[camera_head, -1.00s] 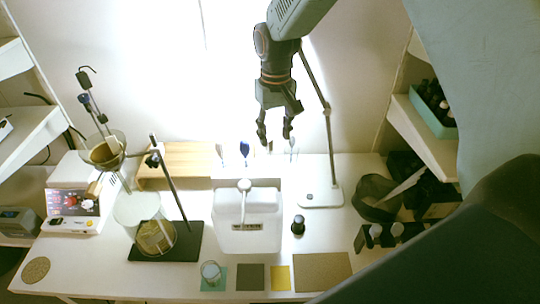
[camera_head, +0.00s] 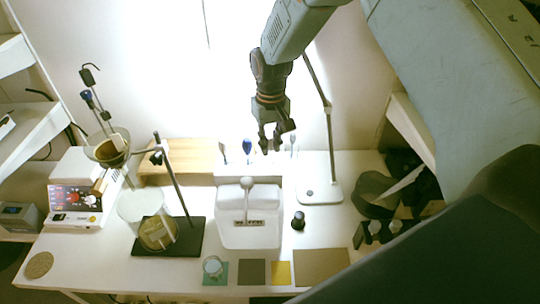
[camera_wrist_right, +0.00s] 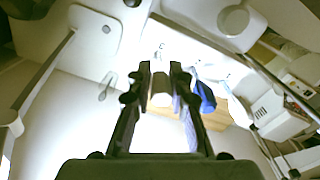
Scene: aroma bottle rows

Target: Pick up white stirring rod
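A pale rod handle (camera_wrist_right: 160,88), which looks like the white stirring rod, shows between the fingers in the right wrist view. Its lower part is hidden, and in the head view the gripper covers most of it. My right gripper (camera_head: 270,148) points down over the white rod holder (camera_head: 232,170) at the back of the table. Its fingers (camera_wrist_right: 160,78) stand apart on both sides of the handle, and I see no clear contact. A blue-handled tool (camera_head: 247,150) stands just left of the gripper; it also shows in the wrist view (camera_wrist_right: 205,97). My left gripper is not in view.
A slim tool (camera_head: 222,152) and a pale tool (camera_head: 293,146) stand on either side. A lamp pole (camera_head: 329,140) rises close to the right. A white container (camera_head: 248,230) stands in front, and a metal stand (camera_head: 174,185) is further left.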

